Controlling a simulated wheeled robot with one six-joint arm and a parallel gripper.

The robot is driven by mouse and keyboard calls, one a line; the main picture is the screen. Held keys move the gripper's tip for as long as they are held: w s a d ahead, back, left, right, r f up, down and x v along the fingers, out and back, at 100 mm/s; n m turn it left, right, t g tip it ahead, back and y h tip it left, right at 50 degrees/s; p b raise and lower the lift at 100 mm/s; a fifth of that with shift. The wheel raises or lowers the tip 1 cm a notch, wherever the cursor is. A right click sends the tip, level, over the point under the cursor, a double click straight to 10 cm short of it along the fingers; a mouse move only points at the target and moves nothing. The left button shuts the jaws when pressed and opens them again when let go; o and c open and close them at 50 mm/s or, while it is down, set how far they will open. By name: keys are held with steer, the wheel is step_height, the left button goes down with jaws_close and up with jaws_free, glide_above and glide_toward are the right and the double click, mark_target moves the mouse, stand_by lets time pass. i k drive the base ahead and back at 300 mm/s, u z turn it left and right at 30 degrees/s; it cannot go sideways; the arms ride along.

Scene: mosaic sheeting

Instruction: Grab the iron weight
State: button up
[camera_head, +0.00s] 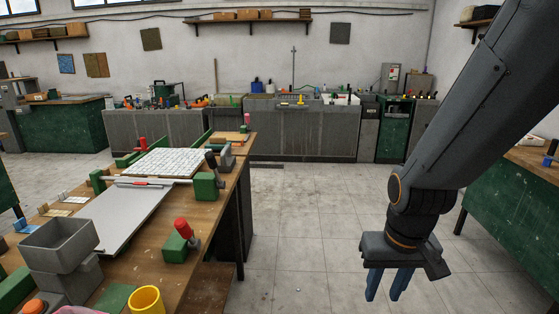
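My gripper (387,285) hangs over the bare floor to the right of the wooden workbench (150,268). Its two blue fingers point down with a gap between them, and nothing is held. I cannot tell for sure which thing is the iron weight. A small grey metal block (226,157) stands near the far right of the bench. A green block with a dark knob (206,185) stands nearer, by the bench's right edge. A green block with a red handle (179,245) stands nearer still. All are well left of my gripper.
On the bench lie a white mosaic sheet (165,162) and a grey board (130,215). A grey bin (62,243) and a yellow cup (146,300) stand at the near end. A green bench (520,205) is at right. Open tiled floor (310,210) lies between.

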mark_target(227, 163)
steer(key=z, duration=0.45)
steer(key=i, duration=1.75)
steer(key=u, duration=0.4)
steer(key=i, duration=1.2)
steer(key=u, duration=1.5)
steer(key=i, duration=0.6)
steer(key=u, duration=0.35)
